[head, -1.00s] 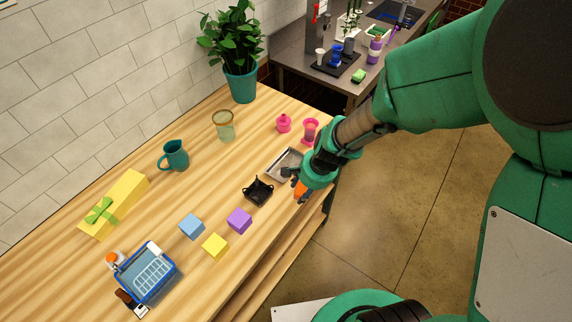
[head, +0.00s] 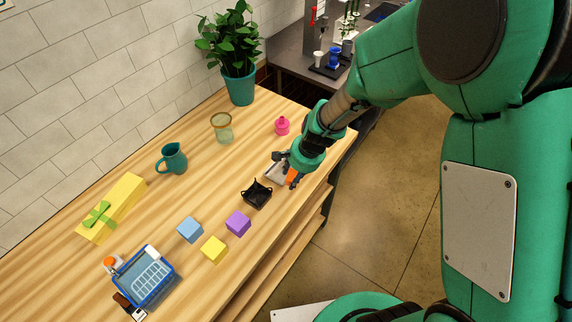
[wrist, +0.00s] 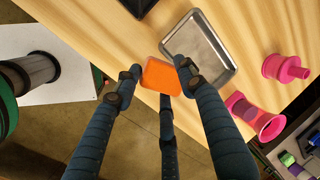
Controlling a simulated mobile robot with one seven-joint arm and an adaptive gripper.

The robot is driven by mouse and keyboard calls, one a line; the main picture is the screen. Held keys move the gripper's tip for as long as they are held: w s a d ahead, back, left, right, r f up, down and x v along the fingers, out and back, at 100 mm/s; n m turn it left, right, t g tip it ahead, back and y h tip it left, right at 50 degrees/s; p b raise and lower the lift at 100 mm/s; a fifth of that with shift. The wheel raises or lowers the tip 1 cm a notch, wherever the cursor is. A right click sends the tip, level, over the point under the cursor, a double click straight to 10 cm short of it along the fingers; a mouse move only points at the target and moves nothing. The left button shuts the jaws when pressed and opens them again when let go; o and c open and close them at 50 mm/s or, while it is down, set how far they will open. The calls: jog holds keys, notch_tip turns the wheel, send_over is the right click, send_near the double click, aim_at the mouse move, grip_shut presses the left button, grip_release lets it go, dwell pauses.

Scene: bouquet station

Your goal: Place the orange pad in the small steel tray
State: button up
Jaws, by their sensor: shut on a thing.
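The orange pad (wrist: 161,76) is held between the fingers of my gripper (wrist: 158,77) in the wrist view. In the head view the orange pad (head: 292,177) shows below my gripper (head: 288,168), near the front edge of the table. The small steel tray (wrist: 203,48) is a shallow grey rectangle, right beside and beyond the pad in the wrist view, and its middle looks empty. In the head view the steel tray (head: 273,173) is partly hidden by my gripper. The pad appears beside the tray's near side; its height above the table I cannot tell.
A black tray (head: 257,193) sits left of the steel tray. Purple (head: 238,223), blue (head: 190,229) and yellow (head: 214,249) blocks lie farther left. A pink hourglass-like object (wrist: 256,117) lies near the tray's right side in the wrist view.

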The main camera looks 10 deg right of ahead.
jog(key=w, duration=0.3)
jog(key=w+a, duration=0.1)
jog(key=w, duration=0.4)
jog(key=shift+w+a+f, duration=0.15)
jog(key=shift+w+f, duration=0.2)
jog(key=shift+f, duration=0.05)
jog(key=shift+f+b, duration=0.7)
jog(key=shift+f, duration=1.05)
jog(key=shift+f, duration=0.15)
jog(key=o, duration=1.1)
jog(key=p+v, duration=0.2)
jog(key=v, duration=1)
